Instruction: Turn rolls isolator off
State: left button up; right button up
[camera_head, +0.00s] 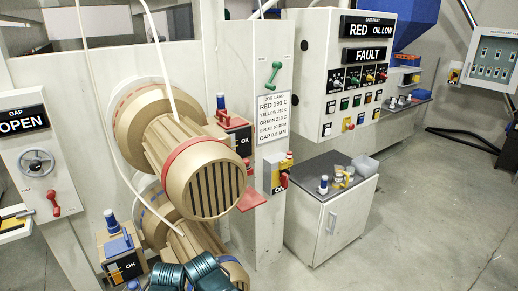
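No label for a rolls isolator is readable, so I cannot tell for sure which switch it is. A grey and yellow box with a red handle (283,179) is mounted low on the white column, right of the large rolls. A green lever (272,73) sits higher on the same column, tilted. A red lever (53,203) is on the left panel, below a round handwheel (36,162). The large tan rolls (205,180) stand between the two panels. Neither of my grippers is recognisable in view.
A control cabinet (340,75) reads "RED OIL LOW" and "FAULT". Below it stands a low cabinet (333,222) with small containers on top. Teal ribbed parts (205,272) fill the bottom centre. A card (273,118) lists roll settings. The floor (420,225) at right is clear.

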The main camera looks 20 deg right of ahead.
aim_at(284, 174)
jog(key=i+l+z, duration=0.15)
jog(key=l, duration=0.35)
jog(key=i+l+z, duration=0.1)
jog(key=i+l, duration=0.15)
jog(key=l, duration=0.25)
jog(key=i+l+z, duration=0.15)
jog(key=l, duration=0.3)
jog(key=i+l+z, duration=0.1)
jog(key=i+l, duration=0.25)
jog(key=i+l+z, duration=0.15)
jog(key=l, duration=0.3)
jog(key=i, duration=0.1)
